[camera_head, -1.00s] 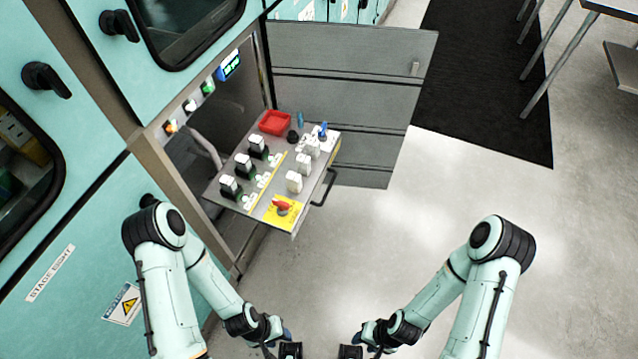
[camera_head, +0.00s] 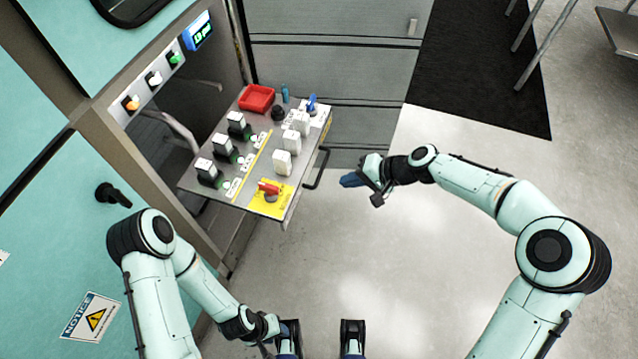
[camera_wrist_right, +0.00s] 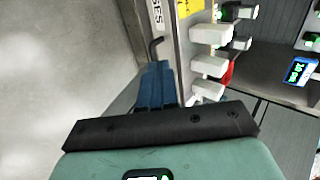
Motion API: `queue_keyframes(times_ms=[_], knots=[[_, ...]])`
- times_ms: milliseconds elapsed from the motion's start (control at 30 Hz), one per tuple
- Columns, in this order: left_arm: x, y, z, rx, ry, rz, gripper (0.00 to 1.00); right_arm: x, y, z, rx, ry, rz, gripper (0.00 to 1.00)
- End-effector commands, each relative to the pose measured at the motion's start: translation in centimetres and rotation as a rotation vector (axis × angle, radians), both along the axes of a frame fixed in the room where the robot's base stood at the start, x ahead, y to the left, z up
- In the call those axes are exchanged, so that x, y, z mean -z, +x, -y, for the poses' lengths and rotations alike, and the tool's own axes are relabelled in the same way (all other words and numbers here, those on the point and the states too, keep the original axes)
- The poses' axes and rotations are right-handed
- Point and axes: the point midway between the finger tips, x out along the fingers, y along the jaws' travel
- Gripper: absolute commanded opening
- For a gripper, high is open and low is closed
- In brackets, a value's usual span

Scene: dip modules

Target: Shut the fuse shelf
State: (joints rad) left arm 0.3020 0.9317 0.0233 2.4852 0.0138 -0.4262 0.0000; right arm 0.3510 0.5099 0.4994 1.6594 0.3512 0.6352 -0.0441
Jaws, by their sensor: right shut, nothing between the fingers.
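The fuse shelf (camera_head: 225,193) is pulled out of the teal cabinet. It carries white-and-black fuse modules, a red tray and a red switch on a yellow plate. Its black bar handle (camera_head: 319,168) is on the front edge. My right gripper (camera_head: 349,181) is shut and empty, just right of the handle, apart from it in the head view. In the right wrist view its blue fingers (camera_wrist_right: 157,84) point toward the handle (camera_wrist_right: 155,47), which shows just past the tips. My left gripper (camera_head: 280,326) hangs low at the bottom; its fingers are not clear.
An open grey cabinet door (camera_head: 330,65) stands behind the shelf. The red tray (camera_head: 257,98) sits at the shelf's far corner. A black mat (camera_head: 485,75) and metal table legs are at the upper right. The floor around my right gripper is clear.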

Motion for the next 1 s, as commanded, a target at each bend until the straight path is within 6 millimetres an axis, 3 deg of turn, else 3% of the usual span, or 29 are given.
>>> queue_keyframes(times_ms=[167, 533, 733, 1000], knots=[[0.1, 0.1, 0.0, 0.0, 0.0, 0.003, 0.45, 1.4, 0.4, -1.7, -0.005, 0.003, -0.004, 0.0], [0.8, 0.4, 0.0, -0.003, 0.001, 0.012, 0.45, 6.9, 2.1, -7.1, -0.004, 0.0, -0.004, 0.0], [0.7, 0.4, 0.0, -0.002, 0.001, 0.012, 0.45, 6.6, 3.1, -9.7, -0.003, 0.0, -0.001, 0.0], [0.7, 0.3, 0.0, -0.003, 0.001, 0.012, 0.45, 6.6, 3.4, -10.7, 0.0, -0.001, -0.002, 0.0]])
